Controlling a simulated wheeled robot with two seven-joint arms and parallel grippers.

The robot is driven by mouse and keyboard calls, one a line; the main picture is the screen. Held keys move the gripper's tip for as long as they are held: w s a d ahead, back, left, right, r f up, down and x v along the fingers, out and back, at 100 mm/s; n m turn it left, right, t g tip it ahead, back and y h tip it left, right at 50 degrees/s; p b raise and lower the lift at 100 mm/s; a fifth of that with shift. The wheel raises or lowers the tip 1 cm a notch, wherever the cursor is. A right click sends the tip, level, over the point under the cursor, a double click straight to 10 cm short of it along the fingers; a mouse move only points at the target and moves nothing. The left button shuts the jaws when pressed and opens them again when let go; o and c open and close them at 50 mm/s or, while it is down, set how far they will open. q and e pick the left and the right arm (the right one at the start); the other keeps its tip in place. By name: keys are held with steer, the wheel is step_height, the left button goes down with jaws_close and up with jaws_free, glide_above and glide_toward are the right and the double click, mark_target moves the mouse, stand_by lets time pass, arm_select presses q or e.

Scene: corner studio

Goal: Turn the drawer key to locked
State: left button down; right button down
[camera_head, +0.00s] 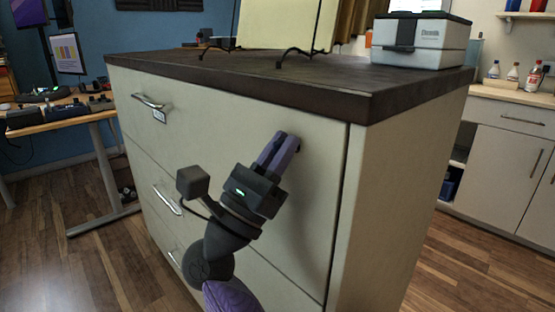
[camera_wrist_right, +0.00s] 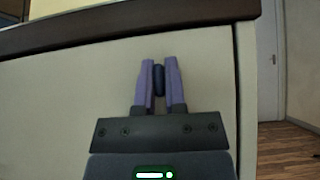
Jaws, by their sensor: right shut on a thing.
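The cream drawer cabinet (camera_head: 310,190) fills the middle of the head view, with a dark top. My right gripper (camera_head: 285,142) reaches the right part of the top drawer front, just under the top's edge. In the right wrist view, its two purple fingers (camera_wrist_right: 159,72) are shut on a small dark key (camera_wrist_right: 159,80), one finger on each side. The key is seen end on, so its turn angle is hard to tell. In the head view the fingers hide the key and its lock. My left gripper is not in view.
The top drawer has a metal handle (camera_head: 148,102) with a label below it, left of my gripper. A white box (camera_head: 425,52) and a stand (camera_head: 290,25) are on the cabinet top (camera_head: 250,78). A desk (camera_head: 70,118) stands at the left. Floor shows on both sides.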

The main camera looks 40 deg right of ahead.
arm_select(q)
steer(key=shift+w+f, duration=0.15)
arm_select(e)
steer(key=c, duration=0.7)
jaws_free()
steer(key=shift+a+f, duration=0.2)
steer(key=shift+f, duration=0.05)
steer(key=v, duration=0.9)
steer(key=shift+a+f, duration=0.1)
steer(key=shift+a, duration=0.05)
